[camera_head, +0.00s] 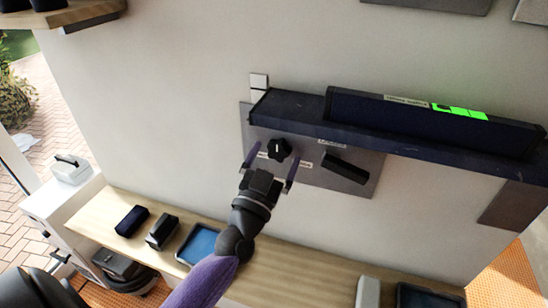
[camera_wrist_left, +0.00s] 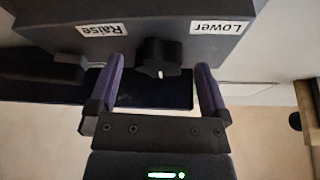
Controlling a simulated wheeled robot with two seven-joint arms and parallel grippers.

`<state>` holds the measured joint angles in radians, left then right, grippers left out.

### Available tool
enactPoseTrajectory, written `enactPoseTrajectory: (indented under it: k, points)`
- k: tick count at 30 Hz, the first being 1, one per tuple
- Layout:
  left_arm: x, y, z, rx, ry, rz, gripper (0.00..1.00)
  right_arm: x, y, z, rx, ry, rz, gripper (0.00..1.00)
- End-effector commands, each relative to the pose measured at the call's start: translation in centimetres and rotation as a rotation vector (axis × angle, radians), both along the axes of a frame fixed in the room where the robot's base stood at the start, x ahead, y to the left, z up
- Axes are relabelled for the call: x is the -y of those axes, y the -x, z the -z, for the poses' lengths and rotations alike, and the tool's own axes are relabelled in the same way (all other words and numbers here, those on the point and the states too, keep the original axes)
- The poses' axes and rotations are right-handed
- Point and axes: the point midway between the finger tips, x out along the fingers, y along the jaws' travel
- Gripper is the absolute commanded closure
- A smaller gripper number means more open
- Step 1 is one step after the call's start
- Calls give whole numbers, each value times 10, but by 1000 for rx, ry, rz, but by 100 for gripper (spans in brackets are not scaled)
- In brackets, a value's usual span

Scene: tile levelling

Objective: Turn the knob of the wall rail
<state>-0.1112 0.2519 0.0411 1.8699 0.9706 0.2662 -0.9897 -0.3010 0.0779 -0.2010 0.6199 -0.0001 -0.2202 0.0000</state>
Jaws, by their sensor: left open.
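The wall rail (camera_head: 400,140) is a long dark ledge with a grey plate (camera_head: 375,183) on the wall below it. A black lobed knob (camera_head: 279,149) sits on this plate; it also shows in the left wrist view (camera_wrist_left: 158,54), with a white mark. My left gripper (camera_head: 273,164) has purple fingers and is open. In the left wrist view, the open gripper (camera_wrist_left: 160,70) has one finger on each side of the knob, with gaps and no visible contact. "Raise" and "Lower" labels appear upside down there. My right gripper is not in view.
A black bar handle (camera_head: 345,168) sticks out right of the knob. A dark box with a lit green strip (camera_head: 459,111) stands on the rail. The wooden bench (camera_head: 95,213) below holds dark blocks (camera_head: 132,221) and a blue tray (camera_head: 200,244). The wall left of the plate is clear.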

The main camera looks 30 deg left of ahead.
Motion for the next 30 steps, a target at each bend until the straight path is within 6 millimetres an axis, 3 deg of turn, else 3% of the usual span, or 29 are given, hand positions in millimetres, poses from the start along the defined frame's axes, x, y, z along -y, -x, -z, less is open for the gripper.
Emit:
enactPoseTrajectory:
  k: [1, 2, 14, 23, 30]
  points:
    - [0, 0, 0, 0, 0, 0, 3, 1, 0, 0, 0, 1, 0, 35]
    - [0, 0, 0, 0, 0, 0, 9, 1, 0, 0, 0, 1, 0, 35]
    - [0, 0, 0, 0, 0, 0, 94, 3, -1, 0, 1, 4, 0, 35]
    - [1, 0, 0, 9, 46, 1, 95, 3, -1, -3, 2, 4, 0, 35]
    - [2, 0, -1, 45, 200, 0, 95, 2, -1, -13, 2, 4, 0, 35]
